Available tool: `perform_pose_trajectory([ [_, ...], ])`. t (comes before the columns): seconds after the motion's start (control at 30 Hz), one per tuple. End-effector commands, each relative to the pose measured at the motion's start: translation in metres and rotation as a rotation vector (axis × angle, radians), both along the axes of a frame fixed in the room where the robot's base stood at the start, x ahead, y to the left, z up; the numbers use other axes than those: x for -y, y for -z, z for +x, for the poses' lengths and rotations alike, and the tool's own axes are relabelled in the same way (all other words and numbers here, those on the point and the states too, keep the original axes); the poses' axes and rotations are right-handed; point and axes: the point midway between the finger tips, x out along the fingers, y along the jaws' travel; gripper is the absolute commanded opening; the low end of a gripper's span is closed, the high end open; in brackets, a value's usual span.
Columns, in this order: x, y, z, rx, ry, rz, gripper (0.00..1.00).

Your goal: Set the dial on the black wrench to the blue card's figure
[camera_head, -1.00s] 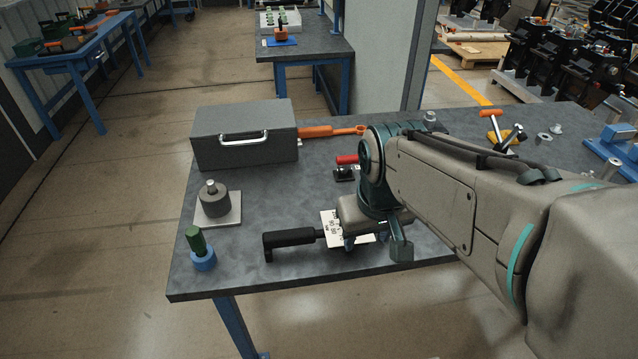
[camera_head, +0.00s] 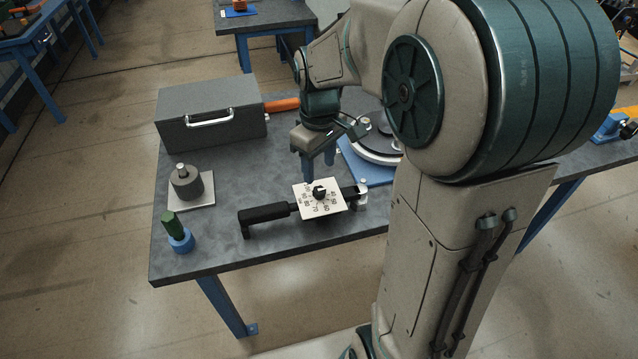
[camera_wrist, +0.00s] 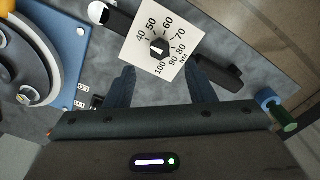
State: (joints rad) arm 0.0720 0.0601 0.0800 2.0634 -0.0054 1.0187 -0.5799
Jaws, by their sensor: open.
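The black wrench (camera_head: 268,214) lies near the table's front edge, its handle to the left. Its dial is a white square plate (camera_head: 305,187) with a black knob (camera_head: 319,193) in the middle. In the wrist view the plate (camera_wrist: 133,52) shows figures from 40 to 100 around the knob (camera_wrist: 159,48); which figure the knob points at is too small to tell. My gripper (camera_head: 319,168) is open and empty, just behind the dial and apart from it. In the wrist view my gripper's fingers (camera_wrist: 158,88) point toward the plate. I cannot make out a blue card.
A grey box (camera_head: 212,115) with a handle stands at the back left. A grey cylinder on a plate (camera_head: 187,184) and a green and blue peg (camera_head: 178,232) stand at the left edge. A blue fixture (camera_head: 366,170) with a round part sits close right of my gripper.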

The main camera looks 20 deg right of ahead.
Motion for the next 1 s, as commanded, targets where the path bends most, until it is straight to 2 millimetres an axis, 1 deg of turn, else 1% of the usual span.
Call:
perform_pose_trajectory([
  [0.03,0.000,0.012,-0.001,-0.005,0.000,0.000,0.49],
  [0.1,0.000,0.027,-0.001,-0.006,0.000,0.001,0.49],
  [0.2,0.000,0.044,-0.001,-0.004,0.001,0.001,0.49],
  [0.3,0.000,0.057,-0.001,-0.004,0.001,0.000,0.49],
  [0.4,0.000,0.065,-0.001,-0.002,0.002,0.000,0.49],
  [0.5,0.000,0.069,0.000,0.000,0.002,0.000,0.49],
  [0.77,0.000,0.070,0.000,0.001,0.001,0.000,0.49],
  [0.87,0.000,0.070,0.000,0.001,0.001,-0.001,0.24],
  [0.9,0.000,0.070,0.000,0.001,0.001,-0.001,0.13],
  [0.93,0.000,0.070,0.000,0.000,0.001,0.000,0.05],
  [1.0,0.000,0.070,0.000,0.000,0.001,0.000,0.04],
])
